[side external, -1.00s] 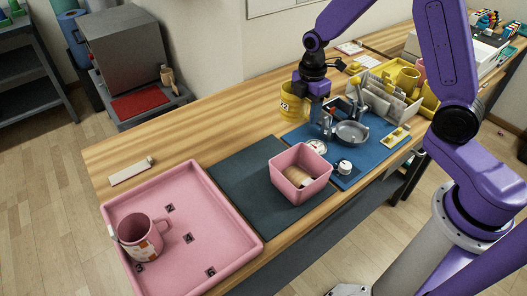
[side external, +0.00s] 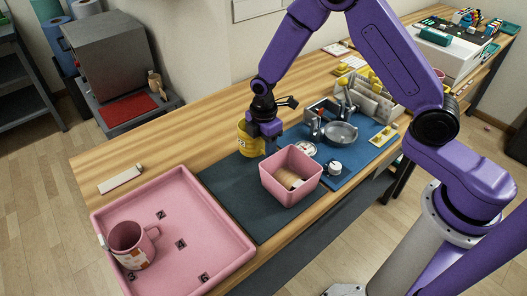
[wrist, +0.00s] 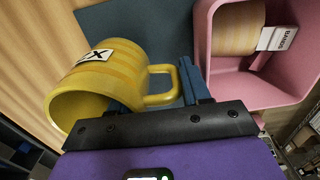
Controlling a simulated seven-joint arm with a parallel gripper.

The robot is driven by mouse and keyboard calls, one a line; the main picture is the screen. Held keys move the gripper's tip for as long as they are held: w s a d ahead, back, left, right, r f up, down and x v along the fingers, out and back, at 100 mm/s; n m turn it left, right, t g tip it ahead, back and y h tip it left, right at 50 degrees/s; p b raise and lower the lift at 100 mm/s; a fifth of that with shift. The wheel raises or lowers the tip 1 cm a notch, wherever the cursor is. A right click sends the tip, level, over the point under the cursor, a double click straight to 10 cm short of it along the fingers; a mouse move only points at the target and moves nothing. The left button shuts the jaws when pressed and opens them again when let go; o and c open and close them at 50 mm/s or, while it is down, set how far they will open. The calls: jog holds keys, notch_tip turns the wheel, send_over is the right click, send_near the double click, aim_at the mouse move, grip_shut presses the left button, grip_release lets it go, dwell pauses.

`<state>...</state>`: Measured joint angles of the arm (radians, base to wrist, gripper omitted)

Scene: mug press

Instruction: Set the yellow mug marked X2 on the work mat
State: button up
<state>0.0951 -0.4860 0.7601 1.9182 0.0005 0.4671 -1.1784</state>
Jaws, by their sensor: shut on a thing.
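The yellow mug (side external: 247,140) has a white label with dark marks, seen at an angle in the wrist view (wrist: 110,75). The mug looks roughly upright in the side view, at the back edge of the dark teal work mat (side external: 232,200). I cannot tell whether its base touches anything. My gripper partly covers the mug's right side.
A pink square bin (side external: 290,180) with a wood-coloured item inside stands on the mat's right part, close to my gripper. A pink tray (side external: 205,215) with a pink mug (side external: 132,245) lies to the left. A blue mat (side external: 350,160) with metal fixtures is to the right.

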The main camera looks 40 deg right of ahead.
jog(key=shift+f, duration=1.25)
jog(key=shift+f, duration=0.1)
jog(key=o, duration=1)
jog(key=shift+o, duration=0.2)
